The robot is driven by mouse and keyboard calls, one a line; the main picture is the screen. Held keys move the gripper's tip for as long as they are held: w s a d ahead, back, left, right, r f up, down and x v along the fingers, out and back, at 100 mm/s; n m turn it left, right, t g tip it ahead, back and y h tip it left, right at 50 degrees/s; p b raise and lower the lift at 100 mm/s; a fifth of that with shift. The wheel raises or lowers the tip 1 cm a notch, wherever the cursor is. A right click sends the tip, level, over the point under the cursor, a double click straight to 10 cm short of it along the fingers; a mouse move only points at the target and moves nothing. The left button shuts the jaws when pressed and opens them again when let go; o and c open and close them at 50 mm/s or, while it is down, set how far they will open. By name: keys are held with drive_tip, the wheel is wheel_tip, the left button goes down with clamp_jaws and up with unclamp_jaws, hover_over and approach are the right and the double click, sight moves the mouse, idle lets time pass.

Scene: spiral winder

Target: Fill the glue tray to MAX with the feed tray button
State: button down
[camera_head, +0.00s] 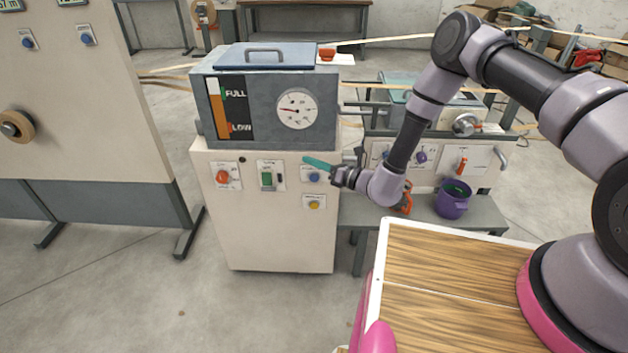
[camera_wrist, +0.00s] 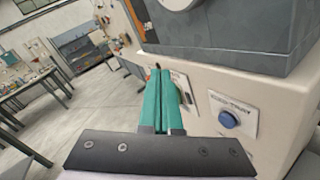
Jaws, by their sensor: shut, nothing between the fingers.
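The blue feed tray button (camera_head: 314,177) is on the front of the cream cabinet, at the right of the upper row of controls. In the wrist view the blue button (camera_wrist: 228,119) sits under a label that reads as feed tray. My gripper (camera_head: 306,159) has teal fingers and is shut and empty. In the head view its tips are just above the button. In the wrist view the fingers (camera_wrist: 160,80) point left of the button, apart from it. I cannot make out the glue tray or a MAX mark.
The cabinet carries a grey tank (camera_head: 265,110) with a FULL/LOW gauge (camera_head: 231,109) and a round dial (camera_head: 297,109). Also on its front are a red knob (camera_head: 222,177), a green switch (camera_head: 267,179) and a yellow button (camera_head: 314,204). A purple pot (camera_head: 453,201) stands on the right bench.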

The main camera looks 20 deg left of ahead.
sight(314, 178)
drive_tip(key=s+d+f+m+t+h, duration=0.1)
drive_tip(key=s+f+m, duration=0.1)
drive_tip(key=f, duration=0.5)
drive_tip(key=s+d+f+m+t+h, duration=0.1)
drive_tip(key=s+f+m+t+h, duration=0.1)
drive_tip(key=f, duration=0.5)
drive_tip(key=shift+d+m, duration=0.2)
drive_tip(key=shift+m, duration=0.2)
drive_tip(key=shift+r, duration=0.1)
drive_tip(key=w+a, duration=0.2)
drive_tip(key=w, duration=0.6)
drive_tip(key=shift+w, duration=0.25)
drive_tip(key=shift+w, duration=0.1)
idle(0.8)
drive_tip(key=shift+w+a, duration=0.1)
drive_tip(key=shift+w, duration=0.25)
